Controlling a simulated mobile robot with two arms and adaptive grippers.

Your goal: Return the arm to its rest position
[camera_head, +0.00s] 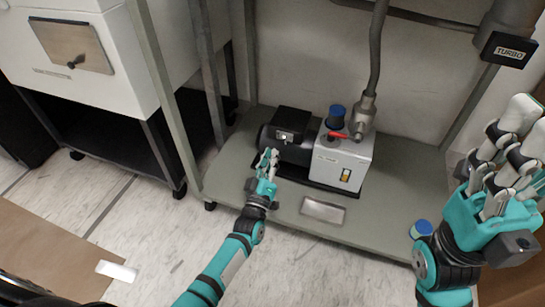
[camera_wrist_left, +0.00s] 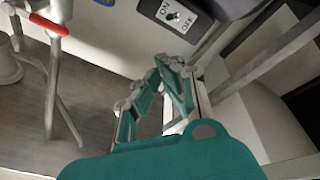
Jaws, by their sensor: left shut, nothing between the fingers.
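My left gripper (camera_head: 269,157) is shut and empty. In the head view it is in front of the pump's black motor (camera_head: 287,138), beside the white pump body (camera_head: 340,160); I cannot tell whether it touches. In the left wrist view, the left gripper (camera_wrist_left: 168,70) has its fingertips together, below an ON/OFF switch plate (camera_wrist_left: 177,17) with a toggle. My right gripper (camera_head: 527,122) is at the right edge of the head view, with its fingers apart and partly cut off by the frame.
The pump stands on a grey-green shelf (camera_head: 390,205) framed by metal posts (camera_head: 160,80). A red handle (camera_head: 338,135) and a grey pipe (camera_head: 376,50) are on the pump. A metal plate (camera_head: 323,210) lies in front. A white cabinet (camera_head: 95,50) is left. Open floor (camera_head: 165,240) lies at lower left.

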